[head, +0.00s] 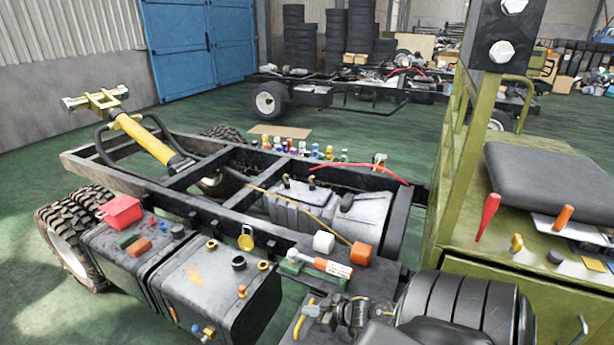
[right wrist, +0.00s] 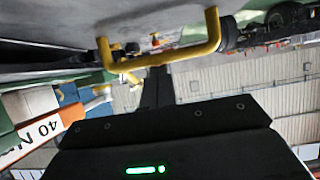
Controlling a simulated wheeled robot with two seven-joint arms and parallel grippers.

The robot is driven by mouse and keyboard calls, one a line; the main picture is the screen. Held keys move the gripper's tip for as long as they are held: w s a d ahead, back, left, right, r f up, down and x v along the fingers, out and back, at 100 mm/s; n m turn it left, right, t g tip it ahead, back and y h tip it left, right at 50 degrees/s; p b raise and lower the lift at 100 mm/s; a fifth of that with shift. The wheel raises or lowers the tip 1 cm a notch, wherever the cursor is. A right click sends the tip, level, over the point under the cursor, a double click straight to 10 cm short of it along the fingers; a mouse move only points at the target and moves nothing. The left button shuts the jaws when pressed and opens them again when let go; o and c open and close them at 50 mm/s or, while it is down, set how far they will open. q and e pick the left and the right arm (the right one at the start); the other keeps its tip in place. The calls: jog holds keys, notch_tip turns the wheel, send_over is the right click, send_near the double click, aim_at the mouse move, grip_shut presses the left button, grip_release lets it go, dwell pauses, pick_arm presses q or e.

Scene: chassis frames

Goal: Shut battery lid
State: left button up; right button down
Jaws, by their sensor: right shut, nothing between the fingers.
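A dark grey panel (head: 291,325) at the bottom centre of the head view carries a yellow bar handle (head: 301,325). It looks like the battery lid, but its edges are partly hidden and I cannot tell how far it is open. In the right wrist view the yellow handle (right wrist: 165,58) is fixed to a grey surface (right wrist: 160,18) across the top. My right gripper (head: 322,311) is shut and empty, just right of the handle. Its dark fingers (right wrist: 157,80) reach up to the handle; I cannot tell whether they touch. My left gripper is out of view.
An orange-and-white tool (head: 333,267), a white block (head: 323,242) and an orange block (head: 361,255) lie just behind the panel. Two dark tanks (head: 215,292) stand left. A green cabinet (head: 510,275) stands right. The chassis frame (head: 190,210) stretches behind.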

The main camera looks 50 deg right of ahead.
jog(key=shift+s+a+f, duration=0.15)
jog(key=shift+s+f, duration=0.05)
jog(key=shift+f, duration=0.15)
jog(key=shift+r, duration=0.1)
jog(key=shift+w+r+p, duration=0.1)
jog(key=shift+r+p, duration=0.15)
jog(key=shift+p, duration=0.15)
jog(key=s+d+r+p, duration=0.1)
jog(key=s+d+r, duration=0.1)
jog(key=s+r, duration=0.5)
jog(key=shift+s+r+p, duration=0.4)
jog(key=shift+r, duration=0.2)
